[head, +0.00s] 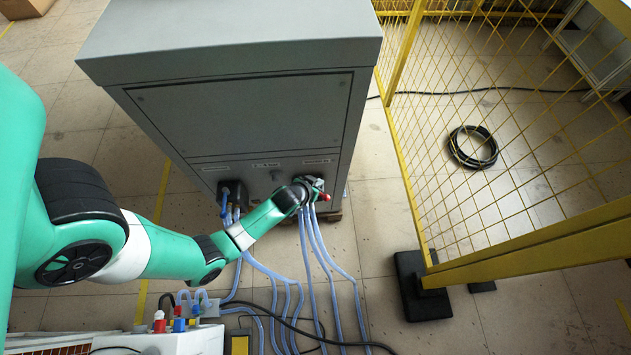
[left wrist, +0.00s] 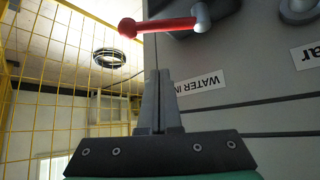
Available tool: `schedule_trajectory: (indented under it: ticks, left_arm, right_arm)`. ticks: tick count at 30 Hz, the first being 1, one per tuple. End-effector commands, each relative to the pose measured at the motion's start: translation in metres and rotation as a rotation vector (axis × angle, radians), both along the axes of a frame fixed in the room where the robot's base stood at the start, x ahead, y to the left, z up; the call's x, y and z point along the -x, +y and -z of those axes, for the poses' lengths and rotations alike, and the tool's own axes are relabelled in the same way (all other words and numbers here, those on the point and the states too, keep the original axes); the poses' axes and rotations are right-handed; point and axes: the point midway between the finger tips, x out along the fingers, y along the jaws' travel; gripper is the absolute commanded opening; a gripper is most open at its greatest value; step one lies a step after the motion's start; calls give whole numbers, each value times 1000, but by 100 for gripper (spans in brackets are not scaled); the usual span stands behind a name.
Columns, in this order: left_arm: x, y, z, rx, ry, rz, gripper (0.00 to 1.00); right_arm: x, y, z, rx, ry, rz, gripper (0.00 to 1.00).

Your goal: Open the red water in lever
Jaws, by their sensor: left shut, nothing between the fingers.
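The red water in lever (left wrist: 165,25) shows at the top of the left wrist view, with a round red knob at its left end and a grey pivot at its right end. Its red end also shows in the head view (head: 324,197), low on the front of the grey cabinet (head: 245,110). My left gripper (left wrist: 158,78) is shut and empty. Its fingertips point toward the lever and appear apart from it, below it in the wrist picture. In the head view my left wrist hides part of the fitting. My right gripper is out of view.
A "WATER IN" label (left wrist: 203,85) is beside my fingers on the cabinet face. Blue hoses (head: 322,255) run from the fittings to the floor. A yellow mesh fence (head: 480,130) stands to the right. A coiled black cable (head: 473,147) lies behind it.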

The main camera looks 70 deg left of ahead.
Motion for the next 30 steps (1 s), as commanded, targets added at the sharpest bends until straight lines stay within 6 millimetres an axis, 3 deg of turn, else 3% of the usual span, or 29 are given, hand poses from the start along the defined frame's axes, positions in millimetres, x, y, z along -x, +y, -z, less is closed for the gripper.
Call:
schedule_trajectory:
  ticks: [1,9,16,30]
  left_arm:
    - [-7,6,15,-1,-2,-1,0]
    - [-35,28,57,1,1,0,0]
    - [-7,6,55,-1,1,1,0]
    - [-3,3,56,-1,1,1,0]
  right_arm:
    - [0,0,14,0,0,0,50]
    - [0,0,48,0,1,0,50]
    - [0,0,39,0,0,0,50]
    - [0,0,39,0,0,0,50]
